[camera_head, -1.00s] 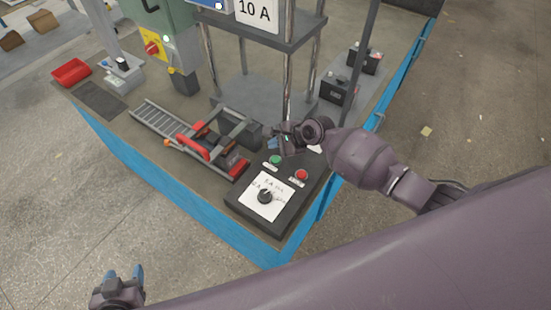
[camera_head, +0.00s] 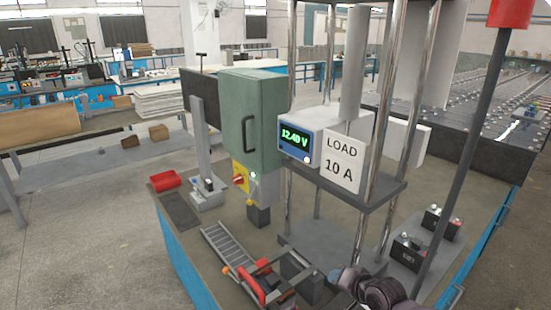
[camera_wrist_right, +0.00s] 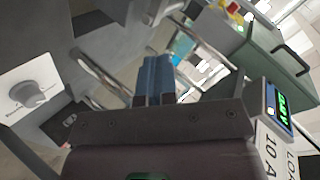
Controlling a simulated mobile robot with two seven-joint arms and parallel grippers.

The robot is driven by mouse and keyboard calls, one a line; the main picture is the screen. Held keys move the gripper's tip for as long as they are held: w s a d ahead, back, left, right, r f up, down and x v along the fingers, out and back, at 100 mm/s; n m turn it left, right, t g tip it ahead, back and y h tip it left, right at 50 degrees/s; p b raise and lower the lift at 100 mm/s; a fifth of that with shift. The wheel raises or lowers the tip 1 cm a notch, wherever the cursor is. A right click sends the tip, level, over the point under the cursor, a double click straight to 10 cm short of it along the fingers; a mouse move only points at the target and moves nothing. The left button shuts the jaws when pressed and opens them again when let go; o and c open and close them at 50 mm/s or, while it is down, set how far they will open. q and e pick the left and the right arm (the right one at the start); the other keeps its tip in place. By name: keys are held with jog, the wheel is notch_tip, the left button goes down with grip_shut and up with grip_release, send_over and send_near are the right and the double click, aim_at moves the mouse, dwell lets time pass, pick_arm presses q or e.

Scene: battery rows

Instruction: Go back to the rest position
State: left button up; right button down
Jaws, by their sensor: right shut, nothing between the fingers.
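My right gripper (camera_head: 338,277) shows at the bottom edge of the head view, in front of the bench's metal stand. In the right wrist view its blue fingers (camera_wrist_right: 157,78) are together with nothing between them. Its arm is mostly cut off by the lower edge of the head view. My left gripper is in neither current view.
The bench carries a green cabinet (camera_head: 252,122), a meter reading 12.40 V (camera_head: 299,146), a 10 A load card (camera_head: 343,165), a red tray (camera_head: 165,180) and black batteries (camera_head: 407,253). Chrome posts (camera_head: 401,120) rise near my right gripper. A white dial panel (camera_wrist_right: 28,92) shows in the wrist view.

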pick_arm(q)
notch_tip(320, 180, down, 3)
jog(key=b, duration=0.2)
jog(key=shift+s+f+b, duration=0.1)
jog(key=shift+s+b, duration=0.05)
jog(key=shift+b, duration=0.25)
pick_arm(e)
jog(key=s+d+f+n+h, duration=0.2)
jog(key=s+d+f, duration=0.1)
jog(key=s, duration=0.6)
jog(key=s+d+f+n+t+h, duration=0.1)
jog(key=s+d+f+h, duration=0.1)
jog(key=s, duration=0.8)
jog(key=s+d+f+n+h, duration=0.2)
jog(key=s+d+f, duration=0.2)
jog(key=s, duration=0.6)
jog(key=shift+d+f+n+t, duration=0.3)
jog(key=shift+d+f, duration=0.1)
jog(key=shift+d, duration=0.7)
pick_arm(q)
jog(key=shift+c, duration=0.5)
